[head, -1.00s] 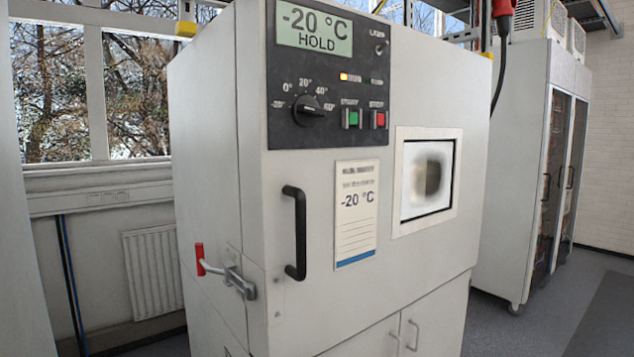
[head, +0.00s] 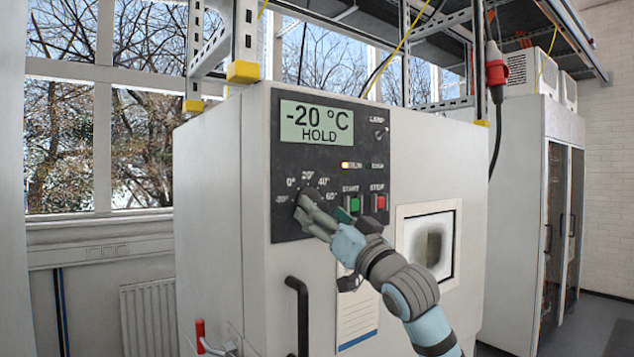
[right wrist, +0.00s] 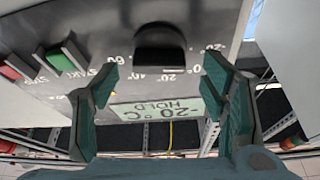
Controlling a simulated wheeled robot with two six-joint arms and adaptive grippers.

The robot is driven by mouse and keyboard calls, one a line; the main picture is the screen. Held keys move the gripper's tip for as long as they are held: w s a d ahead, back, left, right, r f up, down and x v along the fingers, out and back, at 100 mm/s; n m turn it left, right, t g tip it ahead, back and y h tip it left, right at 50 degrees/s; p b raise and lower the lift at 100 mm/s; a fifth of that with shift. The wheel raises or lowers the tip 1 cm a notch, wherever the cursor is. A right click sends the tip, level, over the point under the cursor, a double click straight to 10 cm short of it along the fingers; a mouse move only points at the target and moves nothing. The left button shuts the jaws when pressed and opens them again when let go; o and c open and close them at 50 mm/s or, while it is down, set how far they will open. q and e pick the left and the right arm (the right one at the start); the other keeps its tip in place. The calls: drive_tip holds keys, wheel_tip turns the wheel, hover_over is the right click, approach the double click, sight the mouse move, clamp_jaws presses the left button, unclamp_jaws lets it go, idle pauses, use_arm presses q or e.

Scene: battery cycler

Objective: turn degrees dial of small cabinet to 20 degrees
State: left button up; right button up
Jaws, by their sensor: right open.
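The small cabinet (head: 222,215) is a pale box with a dark control panel (head: 290,165) at its upper front. Its black degrees dial (right wrist: 160,46) is seen close up in the right wrist view, upside down, with the scale marks around it. Its display (head: 317,121) reads -20 °C HOLD. My right gripper (head: 312,212) is at the dial and hides most of it in the head view. In the right wrist view, its two open fingers (right wrist: 161,75) lie to either side of the dial, apart from it. I cannot tell where the dial points. My left gripper is not in view.
The green START button (head: 353,204) and red STOP button (head: 380,201) sit just right of the dial, near my right gripper. A lamp switch (head: 380,134) is above them. A black door handle (head: 297,315) projects below the panel. A window (head: 428,243) is on the right.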

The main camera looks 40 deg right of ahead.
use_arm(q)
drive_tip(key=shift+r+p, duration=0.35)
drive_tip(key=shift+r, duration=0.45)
use_arm(e)
drive_tip(key=x, duration=0.2)
drive_tip(key=shift+w+r, duration=0.15)
drive_tip(key=shift+w, duration=0.2)
drive_tip(key=shift+d, duration=0.1)
drive_tip(key=shift+c, duration=0.2)
drive_tip(key=c, duration=1.1)
